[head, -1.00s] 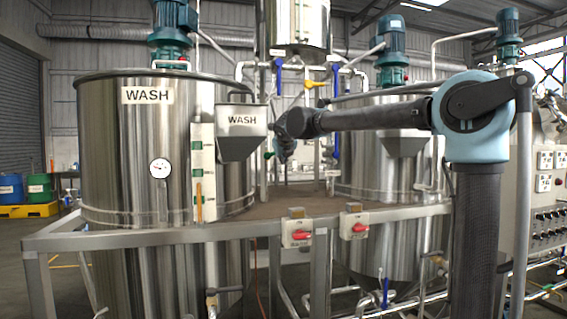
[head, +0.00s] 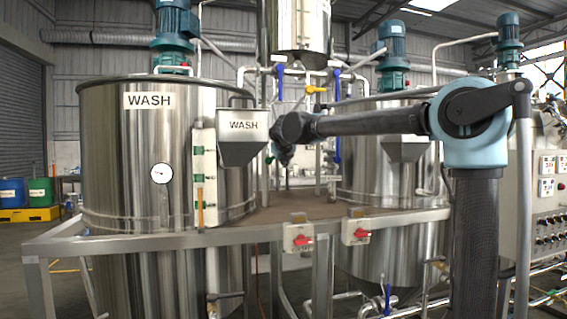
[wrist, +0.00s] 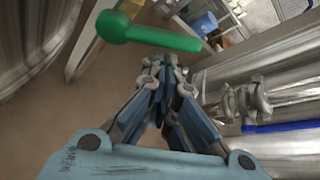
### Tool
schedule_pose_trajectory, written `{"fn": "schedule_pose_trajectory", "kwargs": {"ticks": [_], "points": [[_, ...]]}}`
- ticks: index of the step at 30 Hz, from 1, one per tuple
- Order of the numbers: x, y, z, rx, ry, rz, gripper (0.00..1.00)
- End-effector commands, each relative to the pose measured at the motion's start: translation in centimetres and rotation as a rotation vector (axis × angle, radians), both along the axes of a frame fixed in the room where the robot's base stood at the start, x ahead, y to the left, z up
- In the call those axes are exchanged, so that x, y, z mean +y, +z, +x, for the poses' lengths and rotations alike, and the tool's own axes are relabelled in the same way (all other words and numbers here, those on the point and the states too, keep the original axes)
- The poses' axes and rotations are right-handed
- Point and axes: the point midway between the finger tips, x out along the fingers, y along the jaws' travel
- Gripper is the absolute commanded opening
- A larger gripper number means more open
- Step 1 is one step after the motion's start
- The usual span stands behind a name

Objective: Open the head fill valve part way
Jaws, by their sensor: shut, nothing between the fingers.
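My gripper (head: 285,156) hangs at the end of my forearm, behind the deck between the two big tanks. In the wrist view its fingers (wrist: 163,65) are closed together and hold nothing. A green lever handle with a round knob (wrist: 150,34) lies just beyond the fingertips; touching or apart cannot be told. It shows in the head view as a small green spot (head: 269,160) left of my gripper. The steel head tank (head: 298,25) hangs above, with a yellow valve handle (head: 316,90) below it. No label shows which valve is the head fill valve.
Blue lever handles (head: 280,82) flank the pipes under the head tank. A metal valve (wrist: 245,103) with a blue lever (wrist: 285,127) is right of my fingers. The WASH hopper (head: 243,137) stands close left. A steel rail (head: 150,239) with red switches runs in front.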

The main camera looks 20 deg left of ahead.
Motion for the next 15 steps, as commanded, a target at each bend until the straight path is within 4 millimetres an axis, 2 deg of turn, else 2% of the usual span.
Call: {"fn": "schedule_pose_trajectory", "kwargs": {"ticks": [7,15], "points": [[-2.1,-3.0,0.3,-0.001,-0.001,0.000,0.00],[-2.9,-0.7,-4.0,0.000,0.003,0.000,0.00]]}}
